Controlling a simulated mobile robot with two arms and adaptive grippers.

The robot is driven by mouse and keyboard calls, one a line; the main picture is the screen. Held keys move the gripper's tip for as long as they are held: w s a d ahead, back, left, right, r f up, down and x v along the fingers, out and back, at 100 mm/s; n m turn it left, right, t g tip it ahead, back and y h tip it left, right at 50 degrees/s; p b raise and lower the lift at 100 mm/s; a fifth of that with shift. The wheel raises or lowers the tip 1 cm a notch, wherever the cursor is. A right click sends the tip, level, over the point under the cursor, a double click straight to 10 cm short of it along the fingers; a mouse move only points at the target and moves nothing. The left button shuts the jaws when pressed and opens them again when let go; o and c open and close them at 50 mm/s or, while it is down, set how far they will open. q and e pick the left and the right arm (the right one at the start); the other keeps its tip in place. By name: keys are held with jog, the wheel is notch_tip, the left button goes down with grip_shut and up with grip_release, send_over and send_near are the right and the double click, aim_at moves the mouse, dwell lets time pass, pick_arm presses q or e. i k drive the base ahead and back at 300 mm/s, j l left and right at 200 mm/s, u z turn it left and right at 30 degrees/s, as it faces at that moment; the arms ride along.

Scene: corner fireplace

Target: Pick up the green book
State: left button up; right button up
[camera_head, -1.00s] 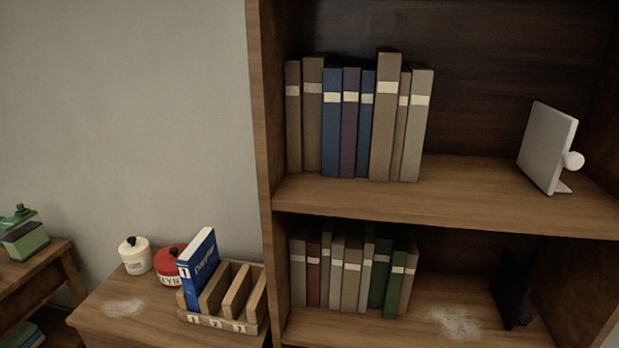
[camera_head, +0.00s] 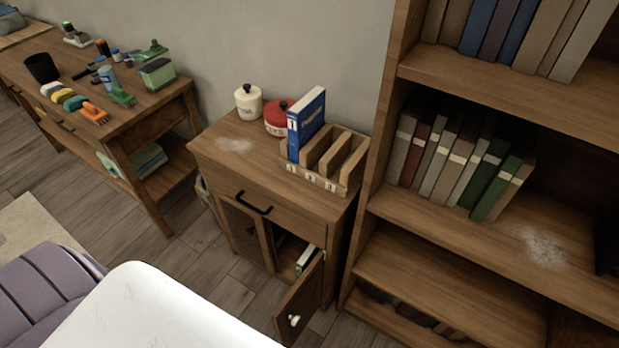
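A thin book with a green cover and pale page edges (camera_head: 306,259) stands inside the small wooden cabinet, behind its open right door (camera_head: 300,306). Only its upper part shows. Two dark green books also stand in the bookcase's middle row: one here (camera_head: 484,176) and one to its right (camera_head: 499,188). On top of the cabinet is a wooden rack (camera_head: 345,187) with numbered slots. A blue book (camera_head: 307,126) stands in its left slot, and the other slots look empty. Neither of my grippers is in view.
A white jar (camera_head: 248,102) and a red jar (camera_head: 277,119) stand left of the rack. A workbench (camera_head: 60,105) with tools is at the upper left, with green books (camera_head: 150,158) on its lower shelf. A purple seat (camera_head: 40,295) is at bottom left. Floor shows before the cabinet.

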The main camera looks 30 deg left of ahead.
aim_at(311, 253)
jog(key=k+j, duration=0.45)
jog(key=j, duration=0.2)
jog(key=k+j+z, duration=0.1)
jog(key=k+j, duration=0.35)
jog(key=j, duration=0.25)
jog(key=k+j, duration=0.45)
jog(key=j, duration=0.15)
jog(key=j+z, duration=0.05)
